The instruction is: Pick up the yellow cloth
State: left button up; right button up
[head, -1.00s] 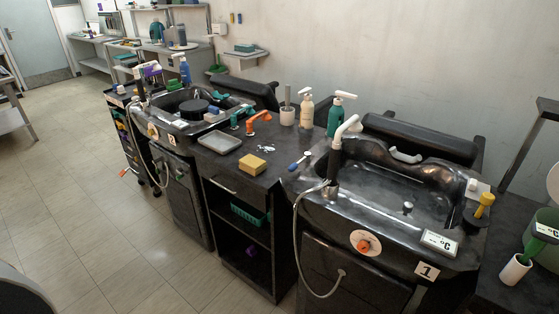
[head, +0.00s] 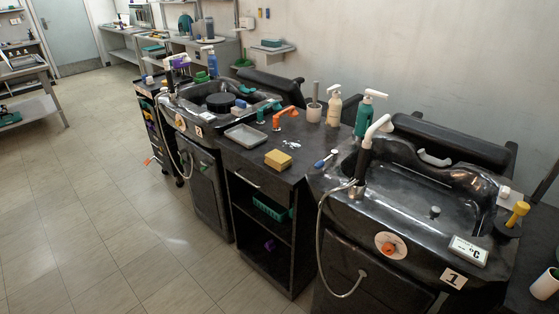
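A yellow block-shaped item (head: 278,159), which looks like a folded cloth or sponge, lies near the front edge of the dark counter (head: 262,176) between two black wash basins. It is the only yellow cloth-like thing I can make out. Neither of my grippers shows in the head view, so nothing is seen touching it.
The right basin (head: 410,195) has a hose hanging in front. Open tiled floor (head: 90,200) lies to the left.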

aim_at(278, 161)
jog(key=i+j+z, duration=0.1)
jog(key=z, duration=0.8)
jog(key=j+z, duration=0.75)
jog(key=i+j, duration=0.05)
jog(key=j, duration=0.05)
